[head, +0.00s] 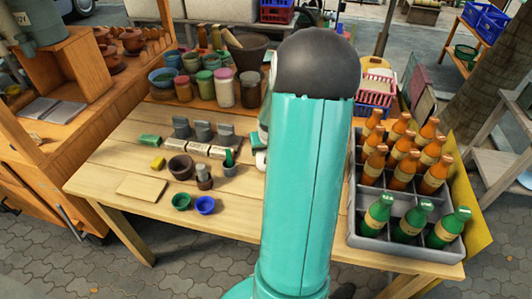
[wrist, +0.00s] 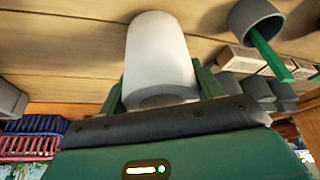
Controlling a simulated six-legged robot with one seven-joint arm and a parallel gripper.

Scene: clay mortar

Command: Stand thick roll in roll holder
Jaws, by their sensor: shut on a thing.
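A thick white roll (wrist: 160,60) is in the wrist view, between the green fingers of my gripper (wrist: 160,86), which is shut on it. The planks of the table lie behind the roll. In the head view my arm hides most of the gripper; a small white shape (head: 262,160) shows at the arm's left edge, perhaps the roll. A grey cup (head: 229,169) with a green thing in it stands left of the arm; the cup (wrist: 252,18) also shows at the wrist view's upper right. I cannot tell which item is the roll holder.
A grey crate (head: 365,225) of orange and green bottles stands on the right. Several jars (head: 223,90) stand at the back. Grey blocks, a dark mortar (head: 180,167), a blue bowl (head: 205,205) and a green bowl (head: 181,201) are left of the arm.

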